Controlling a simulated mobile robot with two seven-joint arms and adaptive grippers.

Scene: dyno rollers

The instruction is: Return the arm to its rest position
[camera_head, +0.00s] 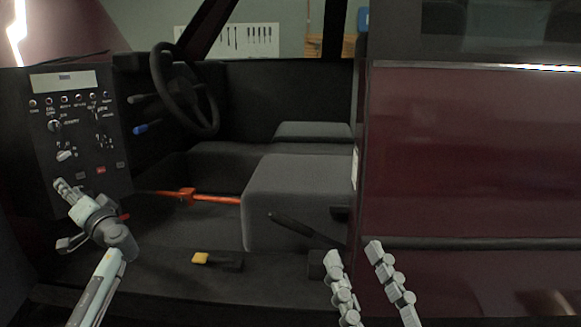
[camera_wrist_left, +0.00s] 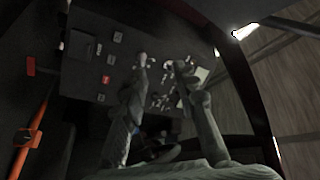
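My left arm comes in from the lower left in the head view. Its gripper (camera_head: 64,193) is in front of the lower part of the black control panel (camera_head: 90,172), below the switches; I cannot tell whether it touches the panel. In the left wrist view this gripper (camera_wrist_left: 162,66) has its two fingers apart with nothing between them, and the panel (camera_wrist_left: 85,75) is beyond. My right gripper (camera_head: 352,252) shows at the bottom, right of centre, with two fingers apart and empty, in front of the car's sill and door edge.
Behind the panel are a steering wheel (camera_head: 184,90) and a blue-tipped lever (camera_head: 141,129). An orange bar (camera_head: 215,199) runs to the grey seat (camera_head: 290,195). A yellow-ended handle (camera_head: 201,258) lies on the sill. The dark red car body (camera_head: 470,160) fills the right side.

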